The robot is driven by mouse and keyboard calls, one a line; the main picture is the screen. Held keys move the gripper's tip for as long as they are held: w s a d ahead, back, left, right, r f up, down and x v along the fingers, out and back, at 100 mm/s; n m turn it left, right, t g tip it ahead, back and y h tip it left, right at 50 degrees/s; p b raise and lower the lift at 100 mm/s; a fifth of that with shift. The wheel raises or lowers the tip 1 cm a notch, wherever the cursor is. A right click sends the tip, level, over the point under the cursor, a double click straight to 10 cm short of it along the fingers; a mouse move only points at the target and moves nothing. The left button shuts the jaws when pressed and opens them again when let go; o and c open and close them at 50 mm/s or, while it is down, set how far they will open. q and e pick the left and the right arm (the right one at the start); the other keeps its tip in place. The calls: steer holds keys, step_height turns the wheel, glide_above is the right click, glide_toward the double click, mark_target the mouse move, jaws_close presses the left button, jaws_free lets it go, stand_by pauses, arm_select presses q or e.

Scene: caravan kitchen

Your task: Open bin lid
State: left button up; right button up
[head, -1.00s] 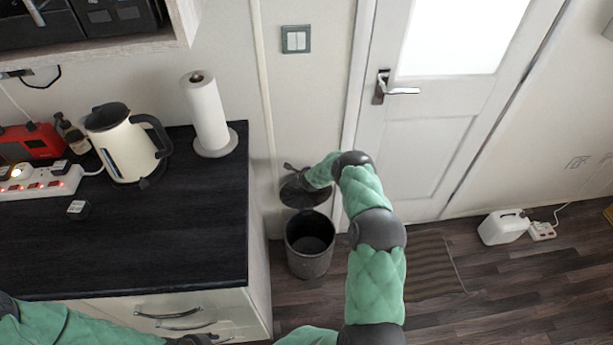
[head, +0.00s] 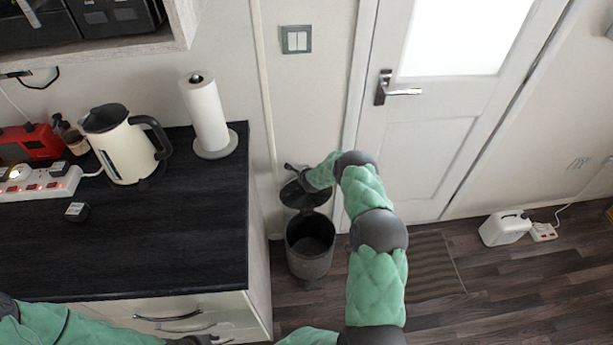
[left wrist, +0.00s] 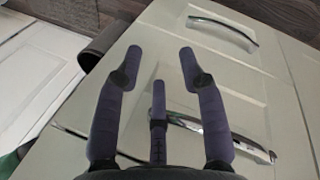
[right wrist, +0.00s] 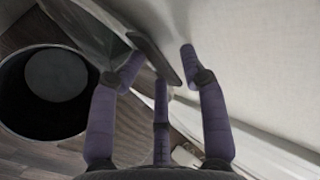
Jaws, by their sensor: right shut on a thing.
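The dark round bin (head: 310,262) stands on the floor between the counter and the door, its mouth uncovered. Its dark lid (head: 303,196) is raised at the back of the bin, near the wall. My right gripper (right wrist: 160,56) is shut on the lid, whose edge (right wrist: 150,52) shows between the fingers in the right wrist view. The bin's open mouth (right wrist: 52,85) is at the left there. In the head view the right gripper is partly hidden by its arm. My left gripper (left wrist: 161,52) is open and empty in front of the cream drawer fronts (left wrist: 190,90).
The black counter (head: 120,245) at the left holds a kettle (head: 120,150), a paper towel roll (head: 206,115) and a power strip (head: 40,187). The closed door (head: 430,150) stands right of the bin.

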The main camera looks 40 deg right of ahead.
steer(key=v, duration=0.7)
steer(key=shift+s+a+r, duration=0.2)
steer(key=shift+s, duration=0.05)
stand_by(0.5)
